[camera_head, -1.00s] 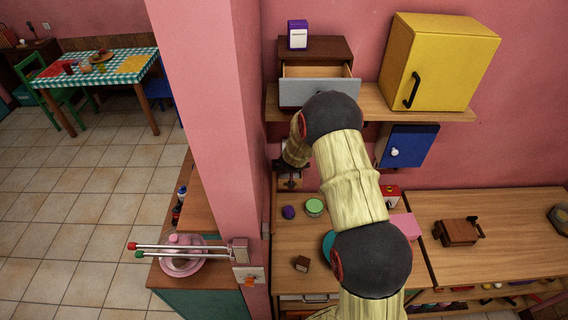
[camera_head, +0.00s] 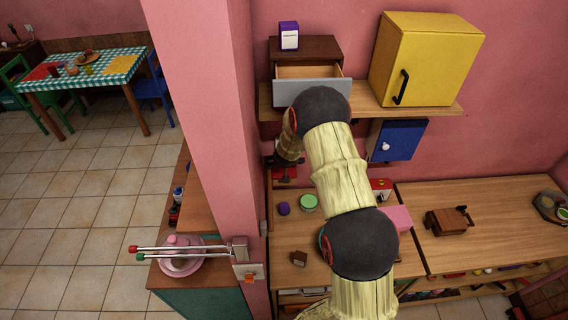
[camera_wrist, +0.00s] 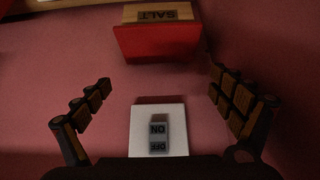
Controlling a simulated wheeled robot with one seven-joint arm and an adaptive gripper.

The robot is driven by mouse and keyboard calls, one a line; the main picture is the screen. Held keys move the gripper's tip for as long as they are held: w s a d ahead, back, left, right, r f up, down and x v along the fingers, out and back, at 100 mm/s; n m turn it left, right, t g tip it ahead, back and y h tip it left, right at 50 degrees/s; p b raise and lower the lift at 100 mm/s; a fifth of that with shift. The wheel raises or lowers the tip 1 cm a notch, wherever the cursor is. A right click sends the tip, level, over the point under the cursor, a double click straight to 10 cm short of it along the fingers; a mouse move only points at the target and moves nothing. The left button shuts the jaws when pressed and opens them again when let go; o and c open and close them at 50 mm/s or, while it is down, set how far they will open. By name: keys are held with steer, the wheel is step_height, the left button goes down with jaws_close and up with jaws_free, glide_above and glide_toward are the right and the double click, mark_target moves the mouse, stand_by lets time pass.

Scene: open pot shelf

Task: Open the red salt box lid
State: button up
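The salt box is at the top middle of the wrist view, its wooden face (camera_wrist: 165,14) marked SALT upside down. Its red lid (camera_wrist: 158,42) spans the side nearer my gripper (camera_wrist: 160,80). The lid looks down over the box; I cannot tell whether it is slightly raised. My gripper is open and empty, one finger at each side, with the lid ahead of the gap and apart from the fingers. In the head view the red lid (camera_head: 285,173) shows small on the wall below my gripper (camera_head: 278,160), which is partly hidden by my arm.
A white ON/OFF switch (camera_wrist: 158,131) sits on the pink wall between my fingers. Above my arm is a shelf (camera_head: 435,110) with an open drawer (camera_head: 310,92) and yellow cabinet (camera_head: 425,60). A blue cabinet (camera_head: 400,140) hangs to the right. A green-lidded jar (camera_head: 308,203) stands on the counter.

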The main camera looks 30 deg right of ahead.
steer(key=shift+o, duration=0.3)
steer(key=shift+r, duration=0.1)
steer(key=v, duration=1.2)
steer(key=shift+s, duration=0.1)
